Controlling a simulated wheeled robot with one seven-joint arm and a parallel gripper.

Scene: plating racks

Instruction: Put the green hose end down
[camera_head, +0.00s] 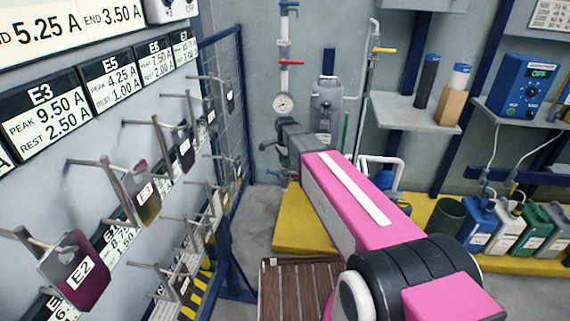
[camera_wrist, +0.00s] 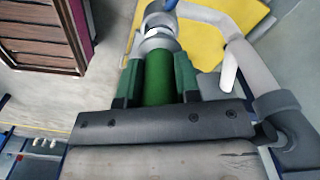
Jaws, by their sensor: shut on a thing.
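The green hose end (camera_wrist: 158,80) is a green cylinder with a grey metal fitting (camera_wrist: 157,42) at its far end, in the wrist view. My gripper (camera_wrist: 158,72) is shut on it, with a dark green finger on each side. In the head view my gripper (camera_head: 282,157) is in the middle, at the end of my pink arm, close to the wall pipework. The hose end is mostly hidden there by my arm and gripper. A grey pipe (camera_wrist: 255,70) runs close to the right of the hose end in the wrist view.
A pressure gauge (camera_head: 283,103) and valves sit on the wall pipe above my gripper. A yellow platform (camera_head: 296,226) lies below it. A brown slatted grate (camera_head: 290,290) is on the floor. Plate racks (camera_head: 75,270) line the left wall. Several jugs (camera_head: 481,222) stand at right.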

